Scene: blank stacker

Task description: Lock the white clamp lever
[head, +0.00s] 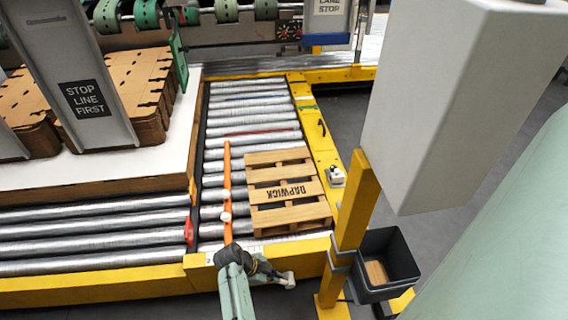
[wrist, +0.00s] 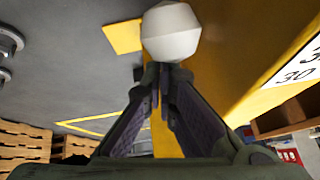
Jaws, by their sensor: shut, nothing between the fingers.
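A white faceted knob (head: 289,279), apparently the end of the white clamp lever, is at the front face of the yellow beam (head: 300,256). In the wrist view the white knob (wrist: 171,32) is just beyond my fingertips. My gripper (head: 272,271) is shut with nothing between its fingers, its tips pointing at the knob. In the wrist view my gripper (wrist: 164,72) overlaps the knob's lower edge; I cannot tell whether they touch. The rest of the lever is hidden behind the knob and fingers.
A yellow post (head: 355,205) and a dark bin (head: 385,264) stand to the right. A small white device (head: 336,176) is on the right rail.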

